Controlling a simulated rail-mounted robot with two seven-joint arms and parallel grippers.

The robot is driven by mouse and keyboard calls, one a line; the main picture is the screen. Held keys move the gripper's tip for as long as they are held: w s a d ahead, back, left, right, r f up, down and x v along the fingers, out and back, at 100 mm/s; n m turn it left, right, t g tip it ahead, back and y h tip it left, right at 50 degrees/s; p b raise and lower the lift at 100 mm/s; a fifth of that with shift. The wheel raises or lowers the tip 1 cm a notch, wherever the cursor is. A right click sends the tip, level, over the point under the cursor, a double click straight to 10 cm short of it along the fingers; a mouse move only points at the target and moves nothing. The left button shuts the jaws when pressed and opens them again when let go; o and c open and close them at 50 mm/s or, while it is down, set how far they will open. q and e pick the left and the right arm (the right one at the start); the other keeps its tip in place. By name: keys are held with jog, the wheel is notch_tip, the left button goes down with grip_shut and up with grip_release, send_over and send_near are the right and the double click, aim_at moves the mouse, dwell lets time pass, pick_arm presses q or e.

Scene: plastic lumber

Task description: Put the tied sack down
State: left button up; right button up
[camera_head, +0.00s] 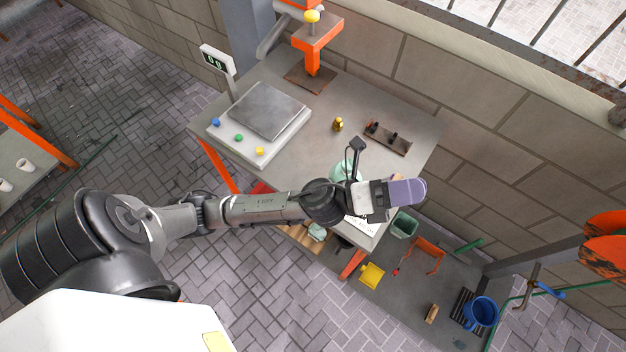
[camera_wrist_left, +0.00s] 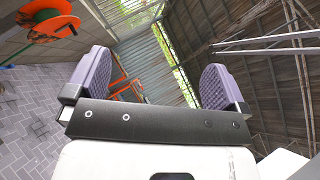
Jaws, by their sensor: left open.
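My left gripper (camera_head: 405,191) reaches over the right end of the grey table from the left, its purple-grey fingers past the table's front right corner. In the left wrist view, the gripper (camera_wrist_left: 155,82) has its two padded fingers wide apart with nothing between them. A pale green rounded thing (camera_head: 344,169) on the table shows partly behind my wrist. Another pale greenish lump (camera_head: 317,232) lies low by wooden slats under the table edge. I cannot tell which of these, if either, is the tied sack. My right gripper is in neither view.
A scale (camera_head: 268,111) with a display (camera_head: 215,60) stands on the table (camera_head: 310,150). An orange press (camera_head: 314,50), a small yellow bottle (camera_head: 338,124) and a dark rack (camera_head: 388,138) are behind. A green bin (camera_head: 404,225) and blue bucket (camera_head: 481,312) are at right.

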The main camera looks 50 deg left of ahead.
pick_arm(q)
jog(key=s+a+f+n+g+y, duration=0.2)
jog(key=a+f+n+y, duration=0.3)
jog(key=f+n+y, duration=0.45)
jog(key=s+a+f+n+g+y, duration=0.25)
jog(key=a+f+n+y, duration=0.35)
jog(key=n, duration=0.7)
jog(key=s+f+n+g, duration=0.3)
jog(key=s+f+g, duration=0.2)
jog(key=s, duration=0.3)
jog(key=s+f+n+g+h, duration=0.1)
jog(key=s+f+n+g, duration=0.2)
jog(key=s, duration=0.6)
notch_tip(320, 180, down, 3)
jog(key=shift+s+a+r+g, duration=0.2)
jog(key=shift+a+g, duration=0.2)
jog(key=shift+g, duration=0.55)
jog(key=shift+n, duration=0.25)
jog(key=shift+f, duration=0.1)
